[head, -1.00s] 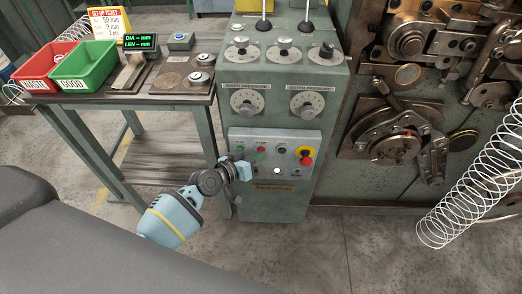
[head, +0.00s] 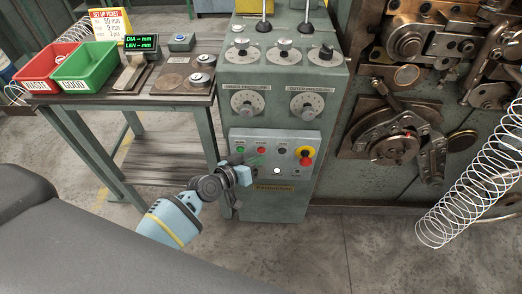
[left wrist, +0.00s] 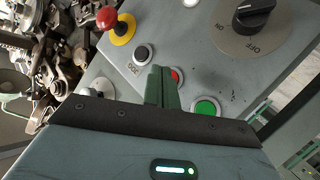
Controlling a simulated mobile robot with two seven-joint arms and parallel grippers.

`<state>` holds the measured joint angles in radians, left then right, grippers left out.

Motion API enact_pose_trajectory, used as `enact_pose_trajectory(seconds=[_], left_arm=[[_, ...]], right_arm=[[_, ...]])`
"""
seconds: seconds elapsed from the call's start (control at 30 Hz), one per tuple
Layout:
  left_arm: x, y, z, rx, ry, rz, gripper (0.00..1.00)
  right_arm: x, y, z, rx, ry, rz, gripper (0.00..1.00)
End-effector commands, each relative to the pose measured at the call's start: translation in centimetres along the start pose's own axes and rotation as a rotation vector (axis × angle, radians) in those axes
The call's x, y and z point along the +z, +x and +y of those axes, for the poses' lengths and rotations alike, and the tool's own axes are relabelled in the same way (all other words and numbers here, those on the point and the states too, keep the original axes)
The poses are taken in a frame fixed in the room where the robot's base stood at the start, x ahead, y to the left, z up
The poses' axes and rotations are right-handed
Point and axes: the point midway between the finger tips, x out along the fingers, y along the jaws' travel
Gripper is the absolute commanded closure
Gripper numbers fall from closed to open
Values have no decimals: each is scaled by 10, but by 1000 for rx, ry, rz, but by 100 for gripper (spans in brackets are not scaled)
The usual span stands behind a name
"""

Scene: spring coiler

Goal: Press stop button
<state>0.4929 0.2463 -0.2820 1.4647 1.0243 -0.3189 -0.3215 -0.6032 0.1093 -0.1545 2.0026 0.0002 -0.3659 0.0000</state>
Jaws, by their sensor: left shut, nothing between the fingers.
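The grey control panel (head: 252,138) on the front of the green cabinet carries a small red button (head: 262,150), with a green button (head: 240,150) to its left and a black button (head: 283,153) to its right. A red mushroom button on a yellow base (head: 305,157) is at the panel's right. My left gripper (head: 243,174) is shut and empty in front of the panel's lower left. In the left wrist view its fingers (left wrist: 162,82) partly hide the red button (left wrist: 178,76); I cannot tell whether they touch it. The green button (left wrist: 206,107) shows beside them. My right gripper is out of view.
A lit white button (head: 277,170) sits low on the panel. Pressure dials (head: 249,103) and knobs are above it. A side table (head: 150,92) with red and green bins stands left. The coiling machine (head: 400,130) and a large spring (head: 468,175) are right.

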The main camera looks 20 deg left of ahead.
Motion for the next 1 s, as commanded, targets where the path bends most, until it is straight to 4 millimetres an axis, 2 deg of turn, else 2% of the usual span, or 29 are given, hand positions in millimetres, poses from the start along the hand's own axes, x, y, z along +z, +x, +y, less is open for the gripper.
enact_pose_trajectory(seconds=[0.17, 0.7, 1.0], left_arm=[[1, -1, 1, 0, 0, -1, 100], [22, -32, 24, 0, 2, 1, 100], [26, -35, 25, 0, 0, -1, 100]], right_arm=[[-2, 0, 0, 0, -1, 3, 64], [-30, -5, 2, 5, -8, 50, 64], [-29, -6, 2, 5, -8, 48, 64]])
